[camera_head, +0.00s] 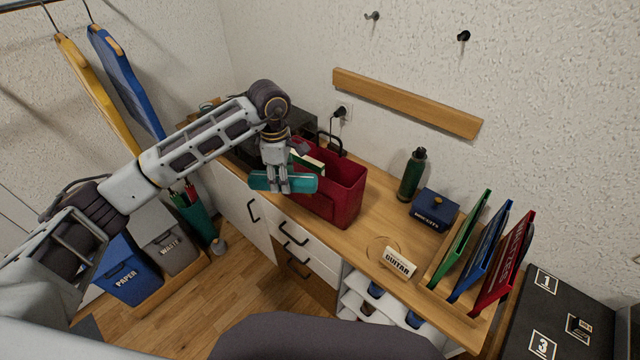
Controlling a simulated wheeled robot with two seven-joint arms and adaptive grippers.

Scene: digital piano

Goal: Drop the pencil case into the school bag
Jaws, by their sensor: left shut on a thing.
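The teal pencil case (303,184) is in my left gripper (278,187), which is shut on it. The gripper points down, and the case lies roughly level across its fingers. The red school bag (347,188) stands open on the wooden counter, just right of and behind the gripper. A book with a pale edge and dark green cover (310,161) sticks up inside the bag. The case overlaps the bag's left front side in the picture; I cannot tell whether they touch. The gripper and case hide part of the bag. My right gripper is not in view.
On the counter (375,225), right of the bag, are a dark green bottle (411,175), a blue biscuits box (434,209), a guitar sign (399,262) and upright folders (503,262). Bins (123,272) stand on the floor at left.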

